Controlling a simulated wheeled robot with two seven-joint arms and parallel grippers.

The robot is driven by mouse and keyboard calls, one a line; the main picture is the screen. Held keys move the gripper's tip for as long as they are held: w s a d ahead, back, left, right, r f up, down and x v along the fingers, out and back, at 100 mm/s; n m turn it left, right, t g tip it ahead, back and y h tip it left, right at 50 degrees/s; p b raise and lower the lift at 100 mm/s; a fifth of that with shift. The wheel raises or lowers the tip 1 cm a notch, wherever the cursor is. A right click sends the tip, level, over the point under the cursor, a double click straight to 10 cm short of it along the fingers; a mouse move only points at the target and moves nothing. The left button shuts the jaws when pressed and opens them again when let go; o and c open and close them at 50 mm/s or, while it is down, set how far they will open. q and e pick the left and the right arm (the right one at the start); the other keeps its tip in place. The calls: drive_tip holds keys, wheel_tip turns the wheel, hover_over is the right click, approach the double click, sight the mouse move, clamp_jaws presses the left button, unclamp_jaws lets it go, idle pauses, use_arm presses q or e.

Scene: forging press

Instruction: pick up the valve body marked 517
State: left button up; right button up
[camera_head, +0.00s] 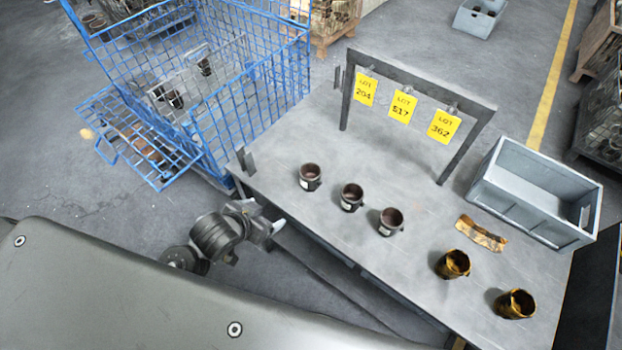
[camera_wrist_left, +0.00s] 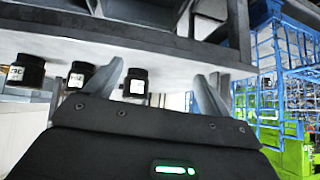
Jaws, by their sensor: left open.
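Three dark valve bodies stand in a slanting row on the grey table (camera_head: 290,215): a far left one (camera_head: 310,177), a middle one (camera_head: 352,196) and a right one (camera_head: 391,221). Each has a white label too small to read. A yellow LOT 517 sign (camera_head: 400,107) hangs between signs 204 (camera_head: 365,90) and 362 (camera_head: 443,127). My left gripper (camera_head: 265,218) is open and empty off the table's near left edge. In the left wrist view, upside down, three dark bodies show beyond the open fingers (camera_wrist_left: 160,88), one (camera_wrist_left: 135,83) between them. My right gripper is out of view.
Two brass-coloured bodies (camera_head: 453,264) (camera_head: 515,304) and a brownish-yellow piece (camera_head: 481,234) lie at the table's right. A grey crate (camera_head: 540,222) is at its right end. A metal sign frame (camera_head: 420,80) spans the back. A blue wire cage (camera_head: 265,100) stands left.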

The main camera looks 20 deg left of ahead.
sight(317, 170)
use_arm(q)
drive_tip(key=w+d+m+h, duration=0.1)
drive_tip(key=w+d, duration=0.1)
drive_tip(key=w, duration=0.2)
drive_tip(key=w+d+r+m+t+h, duration=0.1)
drive_tip(key=w+d+h, duration=0.1)
drive_tip(key=w, duration=0.2)
drive_tip(key=w+d+r+t+h, duration=0.1)
drive_tip(key=w+d+h, duration=0.1)
drive_tip(key=w+d, duration=0.1)
drive_tip(key=shift+w+m, duration=0.4)
drive_tip(key=shift+w, duration=0.2)
drive_tip(key=shift+w+d+f, duration=0.1)
drive_tip(key=shift+w+f, duration=0.05)
drive_tip(key=shift+w+d+f+p, duration=0.1)
drive_tip(key=shift+w+p, duration=0.35)
drive_tip(key=x, duration=0.4)
drive_tip(key=shift+w+p, duration=0.25)
drive_tip(key=shift+p, duration=0.1)
